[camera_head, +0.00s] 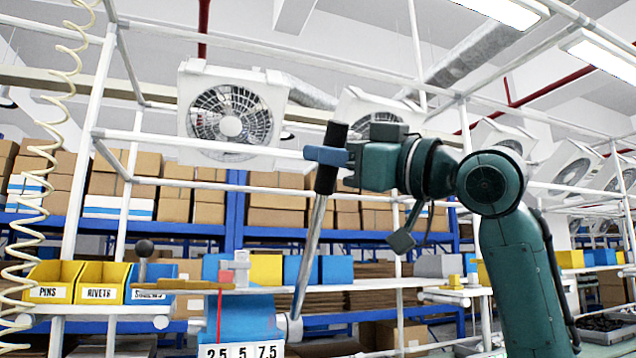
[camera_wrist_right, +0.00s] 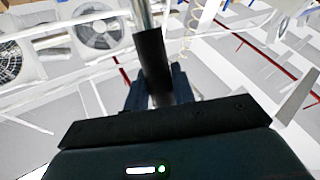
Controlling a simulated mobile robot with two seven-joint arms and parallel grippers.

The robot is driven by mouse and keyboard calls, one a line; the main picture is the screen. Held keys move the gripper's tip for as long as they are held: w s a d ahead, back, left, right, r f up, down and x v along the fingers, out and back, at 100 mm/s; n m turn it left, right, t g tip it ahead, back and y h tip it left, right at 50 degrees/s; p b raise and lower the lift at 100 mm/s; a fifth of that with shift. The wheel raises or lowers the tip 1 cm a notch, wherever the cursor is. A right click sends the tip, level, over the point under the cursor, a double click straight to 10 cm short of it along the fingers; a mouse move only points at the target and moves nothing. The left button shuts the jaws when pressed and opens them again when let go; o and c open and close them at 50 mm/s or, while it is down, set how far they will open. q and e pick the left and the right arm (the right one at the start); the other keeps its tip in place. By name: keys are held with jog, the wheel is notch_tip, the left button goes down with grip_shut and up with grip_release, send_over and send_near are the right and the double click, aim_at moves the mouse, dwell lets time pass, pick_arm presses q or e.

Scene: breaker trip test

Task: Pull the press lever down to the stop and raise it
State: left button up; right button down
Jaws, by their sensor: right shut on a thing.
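The press lever (camera_head: 311,245) is a metal rod with a black grip (camera_head: 334,136) at its top. It rises steeply from the hub (camera_head: 289,327) on the blue press (camera_head: 247,314), leaning slightly right. My right gripper (camera_head: 326,156) is shut on the black grip, its blue fingers around the grip's middle. In the right wrist view the black grip (camera_wrist_right: 152,55) stands between the two fingers (camera_wrist_right: 156,88), with the metal rod going up out of frame. My left gripper is not in view. The press's lower part is cut off by the frame.
Yellow bins marked PINS (camera_head: 48,292) and RIVETS (camera_head: 99,294) stand left of the press beside a blue bin (camera_head: 150,296). A white frame post (camera_head: 89,130) and a coiled hose (camera_head: 40,150) are at left. Shelves with boxes (camera_head: 275,215) stand behind.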

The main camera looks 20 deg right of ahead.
pick_arm(q)
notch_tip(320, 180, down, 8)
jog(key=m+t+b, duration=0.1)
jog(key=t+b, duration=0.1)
jog(key=b, duration=1.4)
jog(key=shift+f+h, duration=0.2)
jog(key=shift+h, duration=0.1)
pick_arm(e)
jog(key=s+f+n+g+y, duration=0.1)
jog(key=s+f+n+y, duration=0.4)
jog(key=f, duration=0.3)
jog(key=s+f+n+g+y, duration=0.1)
jog(key=s+f+n+y, duration=0.4)
jog(key=f, duration=0.4)
jog(key=shift+s+f+n+y, duration=0.3)
jog(key=shift+s+n, duration=0.3)
jog(key=shift+s, duration=0.35)
jog(key=shift+d+g, duration=0.1)
jog(key=shift+g, duration=0.2)
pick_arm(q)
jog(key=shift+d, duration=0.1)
pick_arm(e)
jog(key=c, duration=1.2)
grip_release()
jog(key=shift+d, duration=0.1)
